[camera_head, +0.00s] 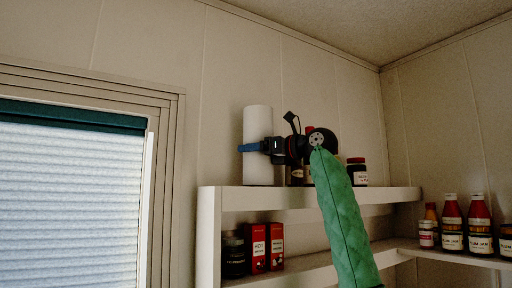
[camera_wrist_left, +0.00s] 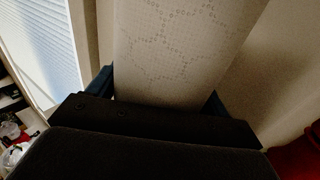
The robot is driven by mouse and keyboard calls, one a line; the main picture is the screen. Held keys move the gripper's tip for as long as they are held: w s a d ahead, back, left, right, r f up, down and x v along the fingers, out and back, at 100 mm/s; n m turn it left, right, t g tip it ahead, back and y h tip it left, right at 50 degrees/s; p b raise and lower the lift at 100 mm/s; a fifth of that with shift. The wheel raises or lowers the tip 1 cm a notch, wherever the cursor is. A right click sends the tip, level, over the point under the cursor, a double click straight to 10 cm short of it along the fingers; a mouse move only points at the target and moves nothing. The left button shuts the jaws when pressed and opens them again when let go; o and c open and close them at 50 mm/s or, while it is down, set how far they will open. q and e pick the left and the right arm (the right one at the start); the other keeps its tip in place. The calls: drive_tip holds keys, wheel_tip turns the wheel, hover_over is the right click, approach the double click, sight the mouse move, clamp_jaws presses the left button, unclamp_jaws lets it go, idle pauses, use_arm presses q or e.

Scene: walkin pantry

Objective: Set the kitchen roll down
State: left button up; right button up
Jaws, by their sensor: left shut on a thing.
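The kitchen roll (camera_head: 258,124) is a white upright cylinder at the left end of the top shelf (camera_head: 280,199). My left gripper (camera_head: 256,147) has its blue fingers closed around the roll's lower middle. In the head view the roll's base meets the shelf's top edge; I cannot tell whether it rests on the board. In the left wrist view the patterned paper of the roll (camera_wrist_left: 185,45) fills the space between the fingers (camera_wrist_left: 160,95). My right gripper is in neither view.
Jars (camera_head: 357,172) and bottles stand on the top shelf right of the roll, partly behind my arm. Red boxes (camera_head: 276,246) and a dark jar (camera_head: 233,254) stand on the shelf below. Red-capped bottles (camera_head: 480,224) line the right shelf. A window (camera_head: 72,190) is at left.

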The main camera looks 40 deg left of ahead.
use_arm(q)
drive_tip(key=shift+f, duration=0.15)
drive_tip(key=shift+f, duration=0.1)
drive_tip(key=o, duration=1.1)
drive_tip(key=shift+o, duration=0.2)
